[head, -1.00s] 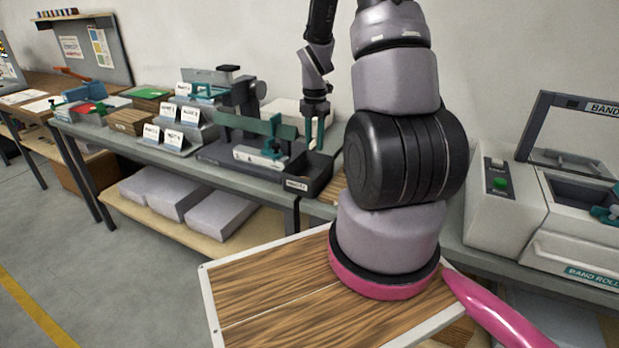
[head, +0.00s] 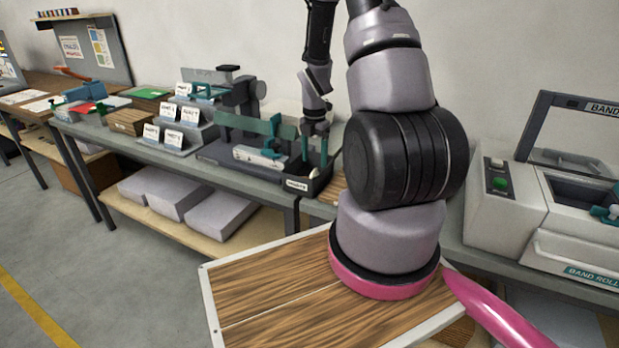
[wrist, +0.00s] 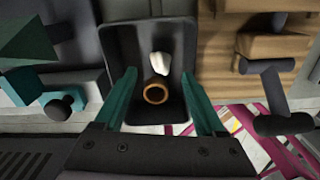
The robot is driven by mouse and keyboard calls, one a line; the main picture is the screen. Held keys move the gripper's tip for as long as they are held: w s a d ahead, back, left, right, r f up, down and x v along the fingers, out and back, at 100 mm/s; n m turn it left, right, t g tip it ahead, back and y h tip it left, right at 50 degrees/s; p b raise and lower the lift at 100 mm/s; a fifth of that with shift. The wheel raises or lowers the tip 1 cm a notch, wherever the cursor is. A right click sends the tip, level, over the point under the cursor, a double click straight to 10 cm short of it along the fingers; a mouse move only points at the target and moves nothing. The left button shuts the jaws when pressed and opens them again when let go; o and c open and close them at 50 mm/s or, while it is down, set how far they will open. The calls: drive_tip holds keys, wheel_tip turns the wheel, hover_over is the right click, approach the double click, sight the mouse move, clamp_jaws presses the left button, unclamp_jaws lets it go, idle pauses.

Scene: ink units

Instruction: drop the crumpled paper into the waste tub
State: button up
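The waste tub (head: 297,186) is a dark open box at the right end of the long bench. In the wrist view the tub (wrist: 117,40) lies below my gripper (wrist: 159,78). The crumpled paper (wrist: 160,62), a small white lump, shows inside the tub's outline. It sits just beyond a brown ring-shaped thing (wrist: 156,95). My gripper's two teal fingers are spread wide, with gaps between them and the paper. In the head view my gripper (head: 315,158) points down at the tub, its tips close to the rim.
A teal-and-grey device (head: 262,153) stands just left of the tub. Wooden boards (wrist: 268,50) lie right of the tub in the wrist view. A band-roll machine (head: 560,225) stands on the bench at the right. Label stands (head: 175,138) are farther left.

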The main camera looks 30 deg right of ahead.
wheel_tip(320, 180, up, 11)
idle(0.7)
drive_tip(key=shift+f, duration=0.1)
drive_tip(key=s+a+r+m+t, duration=0.2)
drive_tip(key=s+a+r+m, duration=0.1)
drive_tip(key=r+m, duration=0.5)
drive_tip(key=s+a+r+m+t, duration=0.1)
drive_tip(key=s+a+r+m, duration=0.3)
drive_tip(key=r, duration=0.5)
drive_tip(key=s+a+r+m+t+y, duration=0.1)
drive_tip(key=s+a+r+m+t, duration=0.1)
drive_tip(key=s+r+m, duration=0.3)
drive_tip(key=s+a+r+m+t+y, duration=0.1)
drive_tip(key=s+a+r+m+t, duration=0.1)
drive_tip(key=s+a+r+m, duration=0.2)
drive_tip(key=s+r+m, duration=0.1)
drive_tip(key=s+m, duration=0.2)
drive_tip(key=m, duration=0.4)
drive_tip(key=shift+s+a+r, duration=0.2)
drive_tip(key=shift+s+a, duration=0.05)
drive_tip(key=shift+s, duration=0.1)
